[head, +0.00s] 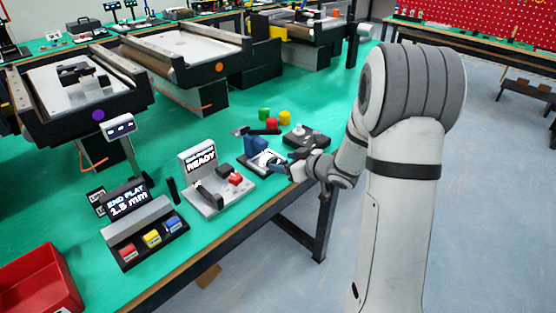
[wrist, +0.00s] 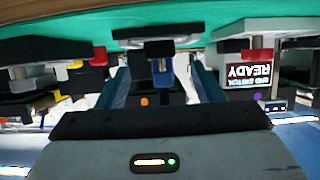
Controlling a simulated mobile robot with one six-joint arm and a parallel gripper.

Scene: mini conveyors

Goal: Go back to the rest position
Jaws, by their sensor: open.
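My gripper (head: 284,180) is at the front edge of the green table, at the end of my arm, just in front of a small fixture with a blue block (head: 256,145). In the wrist view, which looks upside down, its two fingers (wrist: 163,78) stand apart. A blue part (wrist: 161,77) of a dark fixture shows in the gap between them, beyond the fingers. Nothing appears gripped. The head view does not show clearly whether the fingers touch the fixture.
Behind are red, yellow and green pieces (head: 271,123). Conveyors (head: 180,50) stand behind.

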